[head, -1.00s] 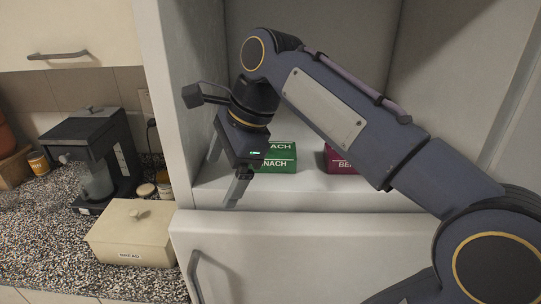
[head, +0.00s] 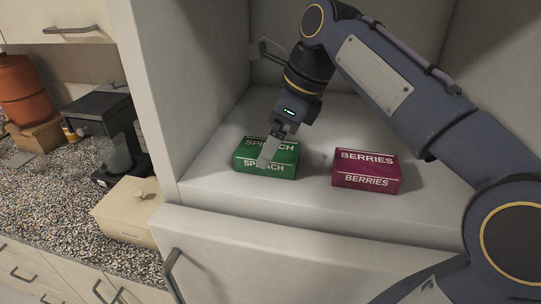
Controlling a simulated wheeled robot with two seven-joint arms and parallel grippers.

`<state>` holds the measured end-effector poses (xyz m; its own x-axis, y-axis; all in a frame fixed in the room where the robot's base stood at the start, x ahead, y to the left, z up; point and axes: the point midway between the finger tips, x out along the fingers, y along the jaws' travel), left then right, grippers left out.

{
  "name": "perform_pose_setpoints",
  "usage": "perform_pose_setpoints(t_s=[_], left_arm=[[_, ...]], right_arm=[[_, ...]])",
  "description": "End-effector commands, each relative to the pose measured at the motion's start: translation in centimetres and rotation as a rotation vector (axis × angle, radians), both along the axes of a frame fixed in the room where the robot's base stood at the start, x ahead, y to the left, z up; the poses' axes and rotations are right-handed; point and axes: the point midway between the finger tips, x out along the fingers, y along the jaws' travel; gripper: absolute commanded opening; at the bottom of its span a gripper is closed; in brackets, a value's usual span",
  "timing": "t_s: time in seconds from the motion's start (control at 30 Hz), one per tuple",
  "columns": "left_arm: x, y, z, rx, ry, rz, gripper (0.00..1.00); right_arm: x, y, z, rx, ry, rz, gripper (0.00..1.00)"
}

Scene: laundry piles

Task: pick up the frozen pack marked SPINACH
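The green pack marked SPINACH (head: 285,158) lies flat on the white shelf of the open compartment, lettered on its top and front. My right gripper (head: 268,152) points down over it. One finger crosses the middle of the pack and hides part of the lettering. The other finger is not clearly seen, so I cannot tell how far the gripper is open or whether it touches the pack. The pack appears to rest on the shelf. My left gripper is not in view.
A dark red pack marked BERRIES (head: 366,171) lies to the right on the same shelf, with a gap between the packs. The compartment's left wall (head: 160,90) stands close by. A cream bread box (head: 125,215) and a dark coffee machine (head: 105,115) stand on the counter.

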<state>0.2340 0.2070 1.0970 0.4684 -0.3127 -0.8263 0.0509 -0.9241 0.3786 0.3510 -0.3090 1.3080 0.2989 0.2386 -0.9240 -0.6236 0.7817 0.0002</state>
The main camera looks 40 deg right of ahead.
Motion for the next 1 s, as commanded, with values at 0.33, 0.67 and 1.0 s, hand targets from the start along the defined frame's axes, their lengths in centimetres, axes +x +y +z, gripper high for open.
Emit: perform_pose_setpoints(t_s=[0.33,0.67,1.0], left_arm=[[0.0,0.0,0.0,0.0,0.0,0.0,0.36],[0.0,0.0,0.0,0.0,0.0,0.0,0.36],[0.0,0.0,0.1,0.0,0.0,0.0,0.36]], right_arm=[[1.0,0.8,-3.3,0.0,0.0,0.001,0.89],[1.0,0.7,-3.3,0.0,0.0,0.001,0.89],[1.0,0.7,-3.6,0.0,0.0,0.001,0.77]])
